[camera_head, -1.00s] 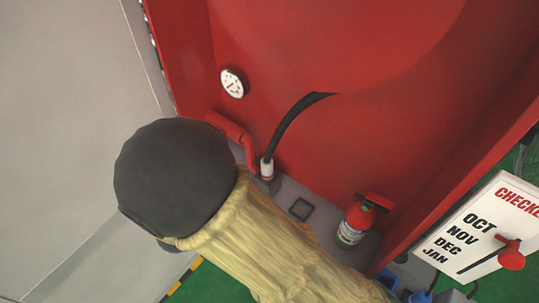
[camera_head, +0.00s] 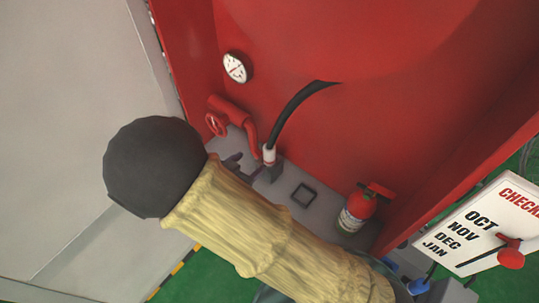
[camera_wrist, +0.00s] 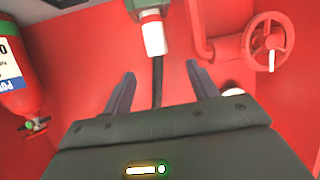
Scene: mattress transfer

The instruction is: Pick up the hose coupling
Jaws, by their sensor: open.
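The hose coupling (camera_head: 268,154) is a white piece with a red band at the end of a black hose. It sits upright at a grey block on the grey ledge, against the red wall. In the wrist view, the coupling (camera_wrist: 154,38) is beyond the fingertips and roughly between their lines, with the hose running down from it. My gripper (camera_wrist: 160,70) is open and empty, its two dark fingers apart. In the head view, my gripper (camera_head: 243,168) shows as dark fingers just left of the coupling; my arm hides the rest.
A red pipe with a valve wheel (camera_head: 215,122) is left of the coupling. A fire extinguisher (camera_head: 356,208) stands to the right, past a dark square (camera_head: 303,195) on the ledge. A gauge (camera_head: 235,67) is on the wall. A checklist board (camera_head: 485,225) is far right.

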